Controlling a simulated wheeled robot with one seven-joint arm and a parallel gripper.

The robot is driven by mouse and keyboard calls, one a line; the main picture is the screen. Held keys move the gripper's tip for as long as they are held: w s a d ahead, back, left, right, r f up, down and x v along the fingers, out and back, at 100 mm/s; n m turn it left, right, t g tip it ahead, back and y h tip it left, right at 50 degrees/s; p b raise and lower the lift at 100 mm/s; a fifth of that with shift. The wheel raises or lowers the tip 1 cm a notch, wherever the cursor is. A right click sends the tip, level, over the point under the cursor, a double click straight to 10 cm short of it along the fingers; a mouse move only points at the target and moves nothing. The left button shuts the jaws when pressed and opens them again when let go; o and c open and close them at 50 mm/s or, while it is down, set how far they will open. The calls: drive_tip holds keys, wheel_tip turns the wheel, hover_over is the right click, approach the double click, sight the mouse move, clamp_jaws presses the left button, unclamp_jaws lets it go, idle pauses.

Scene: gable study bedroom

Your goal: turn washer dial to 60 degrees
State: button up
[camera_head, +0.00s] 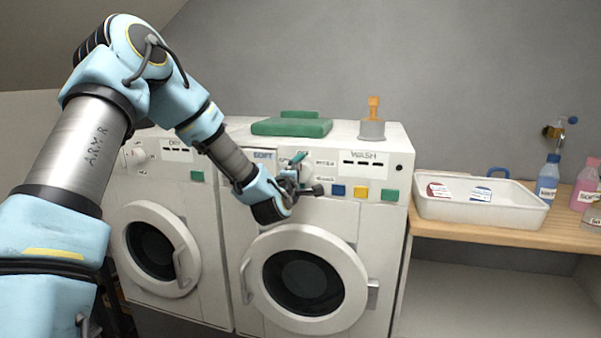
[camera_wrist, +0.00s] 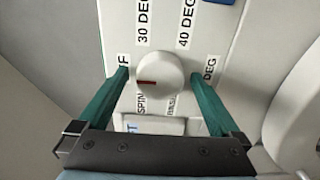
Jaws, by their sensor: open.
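The washer dial (camera_wrist: 158,76) is a round white knob on the washer's front panel. Its red mark (camera_wrist: 147,82) lies left of the knob's centre in the wrist view, pointing left toward the partly hidden label ending in F. The 30 DEG (camera_wrist: 145,22) and 40 DEG (camera_wrist: 185,24) labels stand above the knob; a partly covered DEG label (camera_wrist: 210,68) is at right. My gripper (camera_wrist: 159,72) is open, with one teal finger on each side of the knob and visible gaps between. In the head view my gripper (camera_head: 308,174) is at the washer (camera_head: 385,230) panel and largely hides the dial.
Blue (camera_head: 338,190), yellow (camera_head: 361,192) and green (camera_head: 389,195) buttons sit right of the dial. A dryer (camera_head: 205,240) stands left. A green item (camera_head: 291,127) and an orange-handled grey object (camera_head: 372,129) rest on top. A white tray (camera_head: 480,211) is on the wooden shelf at right.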

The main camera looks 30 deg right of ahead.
drive_tip(key=c, duration=1.3)
drive_tip(key=shift+f+b, duration=0.1)
drive_tip(key=shift+b, duration=0.2)
